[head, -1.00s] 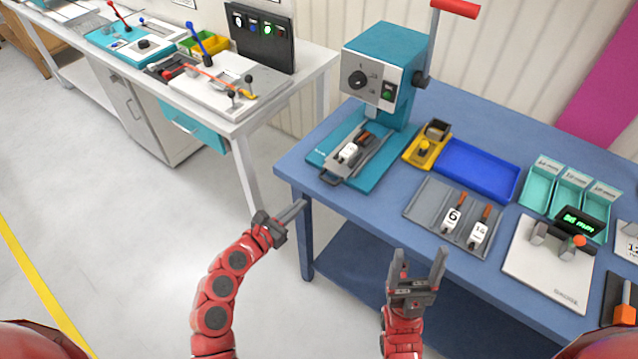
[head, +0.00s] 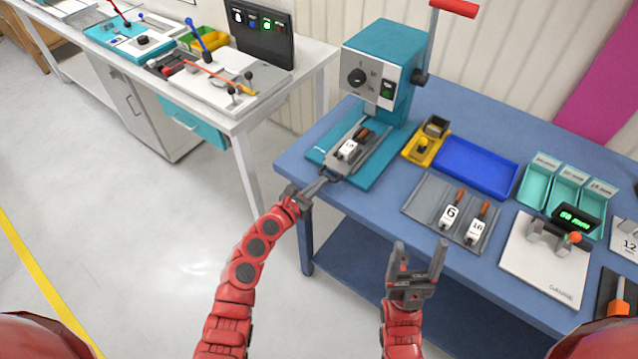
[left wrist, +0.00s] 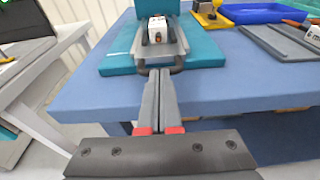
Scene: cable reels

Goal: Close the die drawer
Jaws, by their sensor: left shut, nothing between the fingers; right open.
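The die drawer (head: 362,151) is a grey tray at the base of the teal press (head: 381,65). It sticks out toward the table's front edge and carries a white die block (head: 347,149). In the left wrist view the drawer (left wrist: 168,49) has a dark loop handle (left wrist: 160,69) at its front. My left gripper (head: 322,184) is shut and empty, its tips pointing at the handle; in the left wrist view the fingertips (left wrist: 164,76) appear at or just short of it, and I cannot tell whether they touch. My right gripper (head: 421,255) is open and empty in front of the table.
The blue table (head: 310,165) also holds a grey rack (head: 425,201) with two dies, a yellow holder (head: 427,142), a blue tray (head: 477,167), teal bins (head: 566,188) and a gauge (head: 546,252). A white bench (head: 300,90) stands to the left.

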